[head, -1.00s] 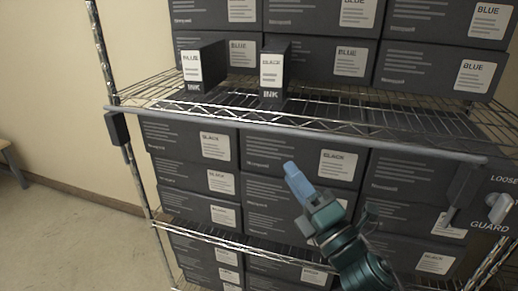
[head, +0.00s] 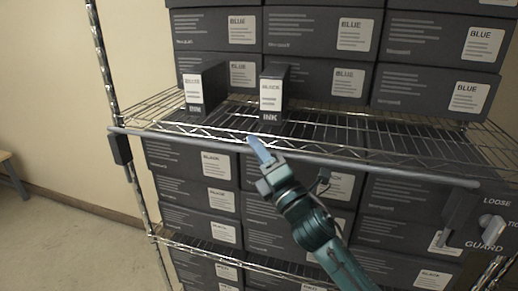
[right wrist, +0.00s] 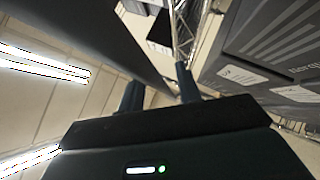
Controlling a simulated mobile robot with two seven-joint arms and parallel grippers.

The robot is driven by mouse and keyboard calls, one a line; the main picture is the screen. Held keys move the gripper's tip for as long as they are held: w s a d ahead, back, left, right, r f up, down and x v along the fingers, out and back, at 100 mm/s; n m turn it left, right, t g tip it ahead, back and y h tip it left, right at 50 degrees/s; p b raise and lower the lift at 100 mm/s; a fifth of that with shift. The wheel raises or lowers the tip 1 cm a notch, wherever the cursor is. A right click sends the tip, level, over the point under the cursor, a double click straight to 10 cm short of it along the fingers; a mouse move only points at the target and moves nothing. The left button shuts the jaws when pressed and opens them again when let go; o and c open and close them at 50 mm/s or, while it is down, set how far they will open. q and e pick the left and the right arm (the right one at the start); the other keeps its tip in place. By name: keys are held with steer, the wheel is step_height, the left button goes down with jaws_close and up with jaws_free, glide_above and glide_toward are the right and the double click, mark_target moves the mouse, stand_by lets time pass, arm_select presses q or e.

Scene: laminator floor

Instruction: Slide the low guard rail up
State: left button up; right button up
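The low guard rail (head: 340,163) is a thin grey bar across the front of the wire shelf, sloping down to the right. It has a dark bracket (head: 120,148) at its left end and another (head: 458,210) at its right end. My right gripper (head: 258,150) points up at the rail's left half, its blue fingertips overlapping the bar in the head view. In the right wrist view its two fingers (right wrist: 160,88) stand apart. A broad grey bar, apparently the rail (right wrist: 95,35), runs towards them. I cannot tell whether they touch it. My left gripper is out of view.
Stacked dark cartons (head: 400,207) fill the space below. A label plate reading LOOSE and GUARD, with a light knob (head: 492,227), is at the right.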

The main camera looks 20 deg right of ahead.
jaws_close()
stand_by(0.4)
